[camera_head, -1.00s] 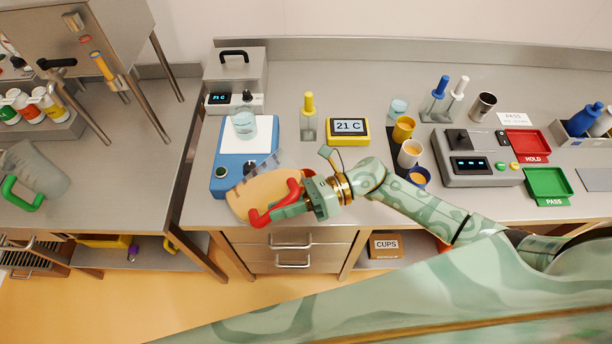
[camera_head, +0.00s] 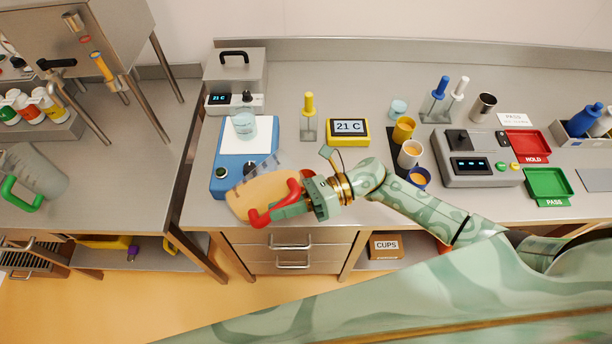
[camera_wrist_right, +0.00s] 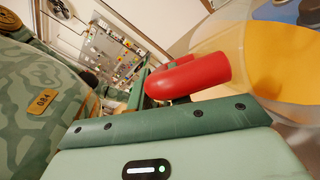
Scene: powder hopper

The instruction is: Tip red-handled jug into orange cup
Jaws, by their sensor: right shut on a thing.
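The red-handled jug (camera_head: 262,192) is clear and holds orange-tan liquid. It is tilted in the air in front of the blue-based device, near the bench's front edge. My right gripper (camera_head: 293,207) is shut on its red handle. The handle (camera_wrist_right: 192,76) and the jug's liquid (camera_wrist_right: 286,55) also show close up in the right wrist view. A yellow-orange cup (camera_head: 403,130), seemingly the orange cup, stands farther back on a dark mat, right of the jug and well apart from it. My left gripper is not in view.
A white cup (camera_head: 410,154) and a blue cup (camera_head: 418,178) stand in front of the yellow-orange cup. A glass beaker (camera_head: 243,124) sits on the blue-based device (camera_head: 221,176). A yellow thermometer display (camera_head: 348,131) and a yellow-topped stand (camera_head: 308,120) are behind the jug.

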